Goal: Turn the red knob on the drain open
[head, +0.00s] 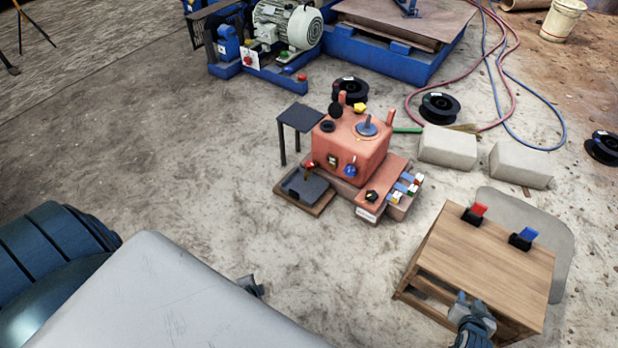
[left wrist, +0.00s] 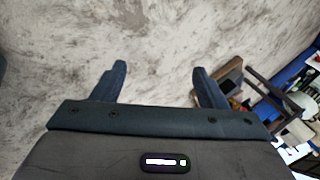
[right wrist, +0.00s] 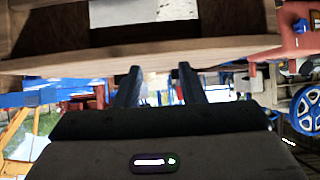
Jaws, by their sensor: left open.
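The orange-red box machine (head: 352,146) stands on the floor in the middle of the head view. At its lower left a small drain tap with a reddish handle (head: 309,165) sticks out above a black tray (head: 303,186); it is too small to read its position. My left gripper (head: 252,288) shows partly past a grey body part, in front of the machine and well apart from it. Its fingers are apart and empty in the left wrist view (left wrist: 160,80). My right gripper (head: 477,302) is at the wooden table's front edge, its fingers apart and empty in the right wrist view (right wrist: 158,75).
A wooden table (head: 480,262) with red (head: 474,213) and blue (head: 524,238) clips stands at the right. A small black stand (head: 300,118) is beside the machine's left. Concrete blocks (head: 447,147), black reels and hoses lie behind.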

